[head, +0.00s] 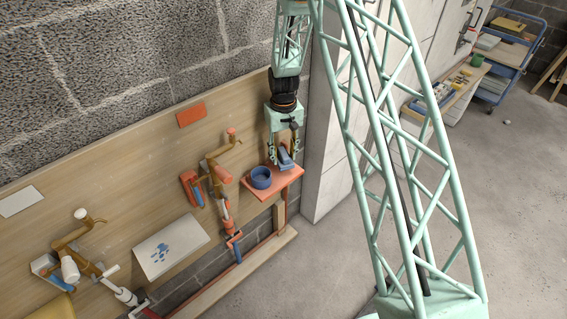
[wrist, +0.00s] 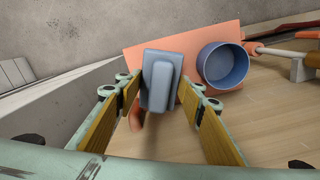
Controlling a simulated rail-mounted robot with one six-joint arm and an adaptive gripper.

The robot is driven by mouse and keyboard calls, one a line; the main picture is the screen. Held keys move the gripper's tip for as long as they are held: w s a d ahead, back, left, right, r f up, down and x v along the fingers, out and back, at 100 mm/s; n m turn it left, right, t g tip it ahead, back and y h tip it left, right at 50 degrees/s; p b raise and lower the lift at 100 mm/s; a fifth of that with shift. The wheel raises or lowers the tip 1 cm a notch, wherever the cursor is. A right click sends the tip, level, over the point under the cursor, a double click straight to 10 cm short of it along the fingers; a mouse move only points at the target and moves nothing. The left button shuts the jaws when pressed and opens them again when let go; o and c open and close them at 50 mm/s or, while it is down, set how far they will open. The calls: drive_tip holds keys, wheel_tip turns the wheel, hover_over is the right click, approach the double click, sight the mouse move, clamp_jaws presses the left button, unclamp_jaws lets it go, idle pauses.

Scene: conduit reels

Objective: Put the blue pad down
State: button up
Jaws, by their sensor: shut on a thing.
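The blue pad (wrist: 161,82) is a flat blue-grey block with a raised, rounded grip on top. It also shows in the head view (head: 286,158). My gripper (wrist: 160,92) is shut on the pad, which sits between its two fingertips. In the head view my gripper (head: 283,152) points down over the small orange shelf (head: 283,182), with the pad above or at the shelf's back edge. I cannot tell whether the pad's underside touches the shelf. A round blue cup (wrist: 223,65) stands on the shelf beside the pad; it also shows in the head view (head: 261,177).
A wooden board (head: 120,165) carries brown pipe fittings (head: 222,150) with orange parts left of the shelf. A white panel (head: 330,140) is close on the right. The shelf's front part is bare. A blue cart (head: 507,65) stands far off.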

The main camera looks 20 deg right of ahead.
sight(283, 152)
drive_tip(key=shift+f+b, duration=0.3)
drive_tip(key=shift+f, duration=1.8)
drive_tip(key=shift+f, duration=0.15)
drive_tip(key=o, duration=0.8)
drive_tip(key=shift+c, duration=0.2)
drive_tip(key=shift+r, duration=0.2)
wheel_tip(283, 152, up, 10)
drive_tip(key=shift+r+p, duration=0.1)
drive_tip(key=shift+p, duration=0.6)
drive_tip(key=shift+r, duration=0.9)
